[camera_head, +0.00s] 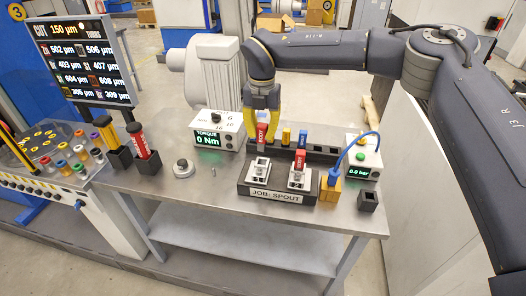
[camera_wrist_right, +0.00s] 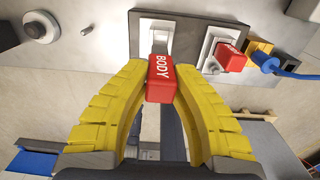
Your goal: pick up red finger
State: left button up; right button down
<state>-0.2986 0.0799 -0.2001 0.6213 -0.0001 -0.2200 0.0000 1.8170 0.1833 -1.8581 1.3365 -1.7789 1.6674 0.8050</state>
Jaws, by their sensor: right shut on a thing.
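A red block labelled BODY (camera_head: 262,132) is between the yellow fingers of my right gripper (camera_head: 263,123) in the camera_head view. In the wrist view the red BODY block (camera_wrist_right: 161,80) sits between the tips of both curved yellow fingers (camera_wrist_right: 160,88). The gripper is shut on it. The block is near the left nest (camera_head: 257,171) of the fixture tray; contact with anything below cannot be told. My left gripper is not in view.
The tray front (camera_head: 275,196) reads JOB: SPOUT. A torque box (camera_head: 216,131) stands left of it. A blue cable (camera_head: 345,156) arches right, near a pressure box (camera_head: 362,160). The bench's front middle is mostly clear.

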jog(key=r, duration=1.1)
jog(key=shift+w, duration=0.2)
jog(key=shift+f, duration=0.1)
